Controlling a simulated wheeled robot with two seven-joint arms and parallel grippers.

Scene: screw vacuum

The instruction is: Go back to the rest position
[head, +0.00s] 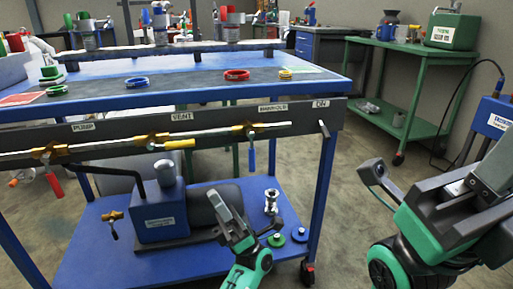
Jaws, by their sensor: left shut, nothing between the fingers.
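My left gripper (234,218) is at the bottom middle of the head view, in front of the blue cart's lower shelf. Its jaws are shut with nothing between them. It overlaps the right part of the pump in the picture; I cannot tell whether they touch. My right arm comes in large at the lower right, with its dark gripper end (385,182) over the open floor. I cannot tell whether its jaws are open or shut.
The blue cart (150,102) carries colored rings on top and a front pipe (215,136) with brass valves. A blue pump (160,212) and a metal fitting (271,201) stand on its lower shelf. A green bench (415,50) is behind right.

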